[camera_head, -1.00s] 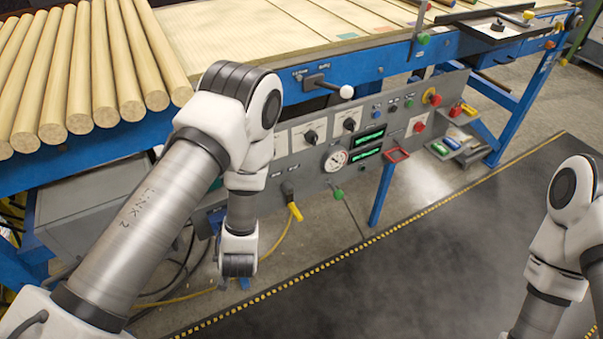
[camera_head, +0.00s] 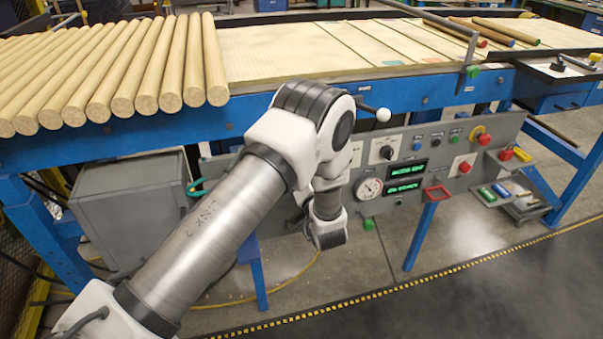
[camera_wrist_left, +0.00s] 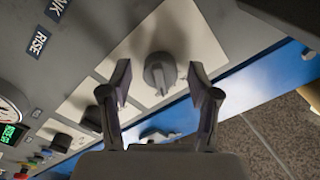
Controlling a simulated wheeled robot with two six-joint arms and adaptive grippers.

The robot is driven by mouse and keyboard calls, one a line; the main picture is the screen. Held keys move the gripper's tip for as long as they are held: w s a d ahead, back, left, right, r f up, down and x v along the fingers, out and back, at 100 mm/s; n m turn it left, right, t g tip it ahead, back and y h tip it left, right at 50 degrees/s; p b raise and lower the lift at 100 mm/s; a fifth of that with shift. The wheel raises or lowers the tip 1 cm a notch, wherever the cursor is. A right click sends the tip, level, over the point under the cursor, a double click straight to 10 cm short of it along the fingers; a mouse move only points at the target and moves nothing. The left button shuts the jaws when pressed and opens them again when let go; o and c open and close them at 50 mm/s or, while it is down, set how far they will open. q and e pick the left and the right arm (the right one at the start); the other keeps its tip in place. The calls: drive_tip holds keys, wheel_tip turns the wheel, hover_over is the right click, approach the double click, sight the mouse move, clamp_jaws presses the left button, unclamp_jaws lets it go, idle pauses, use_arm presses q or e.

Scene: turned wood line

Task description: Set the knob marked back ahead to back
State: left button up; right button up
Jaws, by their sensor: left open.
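In the left wrist view a grey rotary knob (camera_wrist_left: 160,72) on a pale plate sits between the two fingers of my left gripper (camera_wrist_left: 158,82). The gripper is open, with a gap visible on each side of the knob. Its depth from the knob is hard to tell. A second knob (camera_wrist_left: 104,92) and a third dark knob (camera_wrist_left: 65,142) show to the lower left. No back or ahead mark is readable, so I cannot tell which knob bears it. In the head view my left arm hides the gripper and part of the panel; one knob (camera_head: 387,152) shows right of it.
The grey control panel (camera_head: 440,190) carries a round gauge (camera_head: 368,188), green displays (camera_head: 407,172) and a red button (camera_head: 464,167). A white-tipped lever (camera_head: 383,114) sticks out above it. Wooden rods (camera_head: 170,70) lie on the blue-framed table. Open floor lies in front.

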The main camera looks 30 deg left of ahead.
use_arm(q)
drive_tip(key=shift+d, duration=0.1)
drive_tip(key=c, duration=1.1)
drive_tip(key=shift+c, duration=0.2)
drive_tip(key=shift+n, duration=0.3)
drive_tip(key=n+b, duration=0.3)
drive_tip(key=n, duration=0.8)
drive_tip(key=shift+s+f, duration=0.1)
drive_tip(key=shift+f, duration=0.05)
drive_tip(key=o, duration=1.1)
drive_tip(key=shift+o, duration=0.2)
